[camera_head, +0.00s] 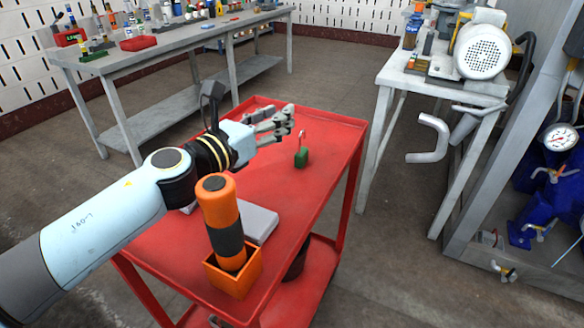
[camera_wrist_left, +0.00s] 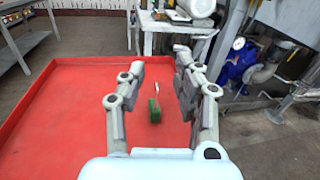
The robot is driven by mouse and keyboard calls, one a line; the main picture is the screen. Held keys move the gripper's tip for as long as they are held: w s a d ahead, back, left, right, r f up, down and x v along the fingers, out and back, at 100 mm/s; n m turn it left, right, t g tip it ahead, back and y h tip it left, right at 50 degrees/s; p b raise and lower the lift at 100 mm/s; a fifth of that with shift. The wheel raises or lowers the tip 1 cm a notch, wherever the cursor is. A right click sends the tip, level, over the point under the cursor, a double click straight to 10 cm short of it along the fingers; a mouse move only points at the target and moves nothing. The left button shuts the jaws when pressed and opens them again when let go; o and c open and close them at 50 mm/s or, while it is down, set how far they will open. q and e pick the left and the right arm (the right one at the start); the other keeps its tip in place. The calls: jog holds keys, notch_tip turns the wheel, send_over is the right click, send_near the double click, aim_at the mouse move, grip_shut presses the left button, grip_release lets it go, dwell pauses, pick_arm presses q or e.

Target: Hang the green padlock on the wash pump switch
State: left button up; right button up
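A green padlock (camera_head: 301,158) with a pale shackle pointing up stands on the red cart top. In the left wrist view the padlock (camera_wrist_left: 155,111) shows ahead, between and beyond my finger lines. My left gripper (camera_head: 290,118) is open and empty, to the left of the padlock and apart from it; its fingers also show in the wrist view (camera_wrist_left: 158,72), spread wide. I cannot make out the wash pump switch in these views. My right gripper is not in view.
The red cart (camera_head: 262,200) also holds an orange and black cylindrical tool (camera_head: 218,212) in an orange box (camera_head: 233,272) and a grey flat box (camera_head: 259,222). A motor (camera_head: 484,52) stands on a bench at right. A pressure gauge (camera_head: 561,138) is beyond.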

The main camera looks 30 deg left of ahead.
pick_arm(q)
jog(key=s, duration=0.1)
jog(key=b, duration=0.9)
send_near(302, 148)
jog(key=r, duration=0.1)
jog(key=s+r, duration=0.1)
jog(key=shift+d+r+m, duration=0.35)
jog(key=shift+d+m, duration=0.05)
jog(key=shift+w+r+p, duration=0.6)
jog(key=shift+r+p, duration=0.1)
jog(key=shift+p, duration=0.1)
jog(key=w, duration=0.3)
jog(key=w+d, duration=0.1)
jog(key=w, duration=0.1)
jog(key=shift+w+f+p, duration=0.15)
jog(key=shift+w+p, duration=0.15)
jog(key=shift+p, duration=0.05)
jog(key=shift+w, duration=0.35)
grip_shut()
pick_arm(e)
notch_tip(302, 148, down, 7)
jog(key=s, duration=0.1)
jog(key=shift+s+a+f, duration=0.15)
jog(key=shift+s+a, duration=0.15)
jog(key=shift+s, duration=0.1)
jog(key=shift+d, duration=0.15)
